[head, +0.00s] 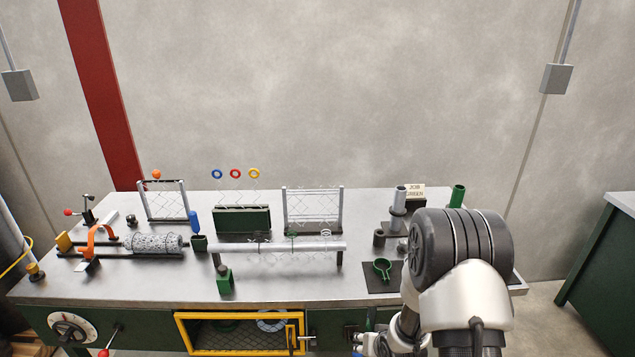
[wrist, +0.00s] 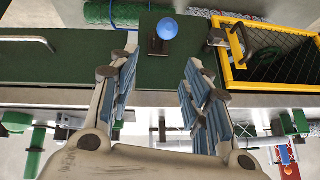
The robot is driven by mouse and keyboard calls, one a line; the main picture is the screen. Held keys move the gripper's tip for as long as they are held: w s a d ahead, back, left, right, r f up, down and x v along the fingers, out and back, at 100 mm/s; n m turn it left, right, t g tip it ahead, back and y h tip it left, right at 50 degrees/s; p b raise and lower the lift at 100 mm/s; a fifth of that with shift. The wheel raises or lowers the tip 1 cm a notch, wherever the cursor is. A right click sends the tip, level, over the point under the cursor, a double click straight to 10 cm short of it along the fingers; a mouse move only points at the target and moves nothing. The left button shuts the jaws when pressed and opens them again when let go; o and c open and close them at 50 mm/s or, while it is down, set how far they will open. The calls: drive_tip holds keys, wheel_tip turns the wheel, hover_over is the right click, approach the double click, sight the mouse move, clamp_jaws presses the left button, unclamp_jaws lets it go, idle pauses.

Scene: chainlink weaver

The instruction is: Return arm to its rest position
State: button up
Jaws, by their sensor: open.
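My gripper (wrist: 162,62) is open in the wrist view, its two blue-padded fingers spread with nothing between them. It is in front of the workbench's dark green front panel (wrist: 60,62). A blue knob (wrist: 167,28) shows just past the fingertips. In the head view my arm (head: 462,250) rises at the lower right, in front of the bench's right end. It hides part of the bench there, and most of the gripper is out of sight low in the picture.
Another bench (head: 622,200) stands at right.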

drive_tip(key=s+d+r+h, duration=0.1)
drive_tip(key=s+r, duration=0.3)
drive_tip(key=r, duration=0.8)
drive_tip(key=s+r+h, duration=0.1)
drive_tip(key=s+r, duration=0.2)
drive_tip(key=r, duration=0.8)
drive_tip(key=s+a+r, duration=0.1)
drive_tip(key=s+r, duration=0.2)
drive_tip(key=s, duration=0.4)
drive_tip(key=s+a+r+n+g, duration=0.1)
drive_tip(key=s+r, duration=0.3)
drive_tip(key=s, duration=0.4)
drive_tip(key=s+r+g+y, duration=0.1)
drive_tip(key=s+r, duration=0.3)
drive_tip(key=s, duration=0.4)
drive_tip(key=shift+s+a+b, duration=0.2)
drive_tip(key=shift+a+b, duration=0.15)
drive_tip(key=shift+a, duration=0.05)
